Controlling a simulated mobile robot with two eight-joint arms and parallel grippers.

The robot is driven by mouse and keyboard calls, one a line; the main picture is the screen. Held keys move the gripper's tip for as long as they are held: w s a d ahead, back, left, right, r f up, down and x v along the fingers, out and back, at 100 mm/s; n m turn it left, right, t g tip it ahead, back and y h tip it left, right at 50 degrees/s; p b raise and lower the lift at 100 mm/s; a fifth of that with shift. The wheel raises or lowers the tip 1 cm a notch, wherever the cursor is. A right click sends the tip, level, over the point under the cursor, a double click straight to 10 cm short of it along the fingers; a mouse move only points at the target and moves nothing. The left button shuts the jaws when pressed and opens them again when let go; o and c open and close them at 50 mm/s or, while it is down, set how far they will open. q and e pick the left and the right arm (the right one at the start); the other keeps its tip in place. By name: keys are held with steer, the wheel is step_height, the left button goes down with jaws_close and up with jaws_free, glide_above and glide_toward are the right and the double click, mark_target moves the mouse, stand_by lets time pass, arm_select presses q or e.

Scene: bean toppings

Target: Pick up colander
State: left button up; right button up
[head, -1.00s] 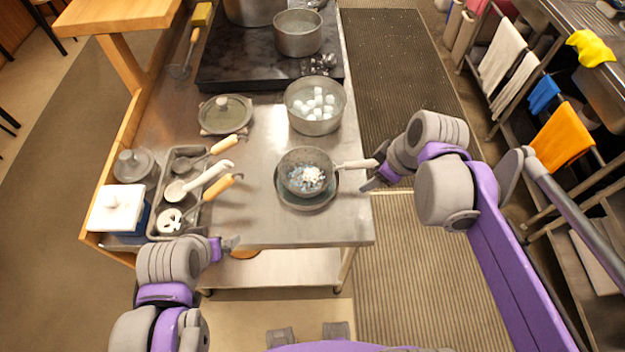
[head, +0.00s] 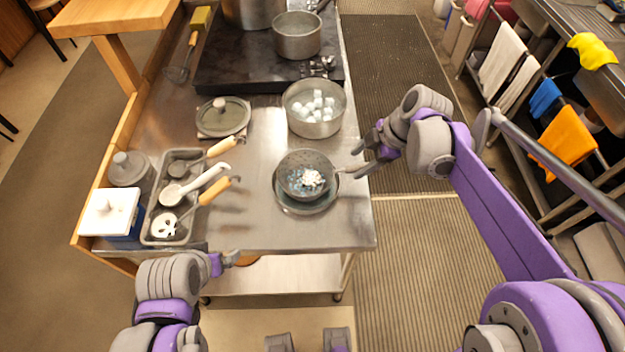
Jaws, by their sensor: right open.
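The colander (head: 296,182) is a grey perforated bowl holding small white and bluish pieces. It sits in a wider grey bowl (head: 300,209) near the right front of the steel counter. Its handle points right, toward my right gripper (head: 357,164). My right gripper is open, with its fingers at the handle's end; part of the handle is hidden there, and I cannot tell whether they touch it. My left gripper (head: 230,260) is at the counter's front edge, well left of the colander, and its jaw state is unclear.
A tray of ladles (head: 150,228), a white-lidded box (head: 110,214) and a lidded pan (head: 223,128) are to the left. A dark stove with pots is at the back. The counter left of the colander is clear.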

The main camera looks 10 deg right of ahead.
mark_target(354, 166)
steer(key=x, duration=0.4)
steer(key=shift+a+f, duration=0.1)
steer(key=shift+f, duration=0.2)
jaws_close()
